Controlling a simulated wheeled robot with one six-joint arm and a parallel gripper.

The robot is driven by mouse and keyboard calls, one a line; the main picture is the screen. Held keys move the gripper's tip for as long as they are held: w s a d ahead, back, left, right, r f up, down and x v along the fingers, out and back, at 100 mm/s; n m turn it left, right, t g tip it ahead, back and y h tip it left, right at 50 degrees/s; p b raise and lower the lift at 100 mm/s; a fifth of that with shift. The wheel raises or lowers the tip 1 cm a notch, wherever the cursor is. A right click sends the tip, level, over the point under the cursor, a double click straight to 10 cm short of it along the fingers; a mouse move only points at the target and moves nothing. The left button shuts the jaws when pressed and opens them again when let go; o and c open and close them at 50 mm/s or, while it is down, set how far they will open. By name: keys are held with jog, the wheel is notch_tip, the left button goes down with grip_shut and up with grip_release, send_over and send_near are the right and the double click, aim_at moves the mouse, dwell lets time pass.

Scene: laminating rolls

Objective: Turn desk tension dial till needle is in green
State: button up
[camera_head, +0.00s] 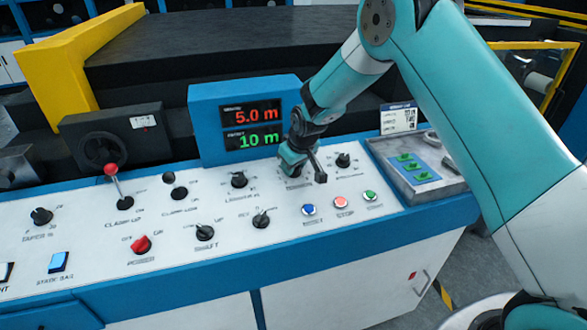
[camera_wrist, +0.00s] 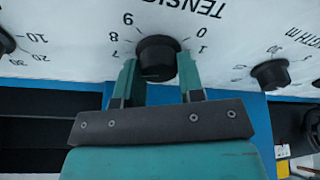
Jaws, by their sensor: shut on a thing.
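The black tension dial (camera_wrist: 157,58) shows in the wrist view, on a white panel with upside-down "TENSION" lettering and numbers around it. My gripper (camera_wrist: 158,78) has one teal finger on each side of the dial and is shut on it. In the head view my gripper (camera_head: 301,170) is down at the desk panel, right of the middle, and hides most of the dial. I see no needle or green band in either view. The dial's pointer mark cannot be made out.
The control desk (camera_head: 185,240) carries several black knobs, a red-tipped lever (camera_head: 111,170) and a red power knob (camera_head: 141,244). Another knob (camera_head: 343,160) stands close right of my gripper. A blue display (camera_head: 247,118) reading 5.0 m and 10 m stands behind. Push buttons (camera_head: 341,203) lie in front.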

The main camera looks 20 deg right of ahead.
jog(key=shift+s+f+n+y+b, duration=0.15)
jog(key=shift+f+n+b, duration=0.1)
jog(key=shift+n, duration=0.4)
jog(key=shift+s+f+n+y+b, duration=0.1)
jog(key=shift+n+y+b, duration=0.1)
jog(key=shift+n, duration=0.45)
jog(key=o, duration=0.9)
jog(key=shift+w+r, duration=0.1)
jog(key=shift+w, duration=0.05)
jog(key=shift+r, duration=0.2)
jog(key=b+v, duration=0.3)
jog(key=v, duration=1.4)
jog(key=shift+w+a+r, duration=0.1)
jog(key=shift+w, duration=0.05)
